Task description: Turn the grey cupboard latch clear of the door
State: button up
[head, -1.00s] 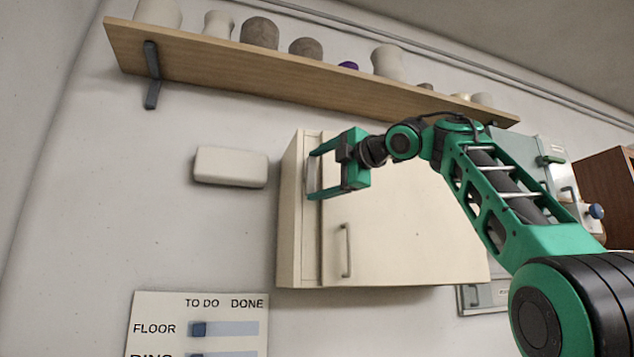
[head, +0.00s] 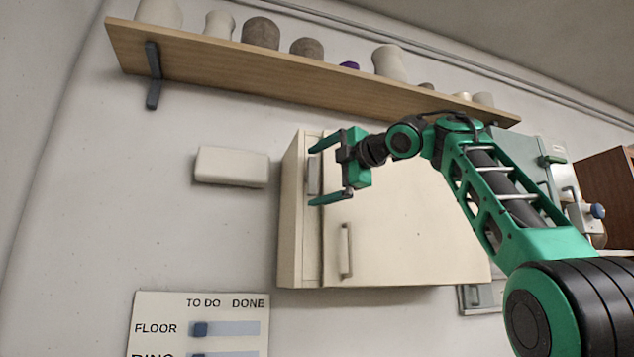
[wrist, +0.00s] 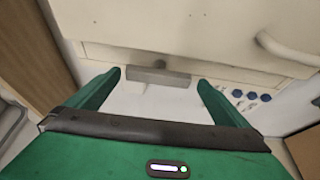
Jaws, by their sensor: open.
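The grey latch (head: 314,178) is a short bar standing upright on the narrow left strip of the cream cupboard (head: 298,240), close to the door's left edge. The cupboard door (head: 410,220) looks shut and has an upright bar handle (head: 345,250). My gripper (head: 312,177) is open in front of the latch, one finger above its level and one below. In the wrist view the latch (wrist: 160,77) shows beyond and between the open fingertips, with a small round pivot beside it. I cannot tell how far the fingertips are from the cupboard face.
A wooden shelf (head: 240,78) with several pots runs above the cupboard. A white box (head: 231,167) is on the wall to the left. A TO DO/DONE board (head: 165,315) hangs below it. Grey-green and brown units stand at the right.

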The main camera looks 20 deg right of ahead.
jog(key=v, duration=1)
jog(key=shift+s, duration=0.3)
jog(key=shift+d+f, duration=0.1)
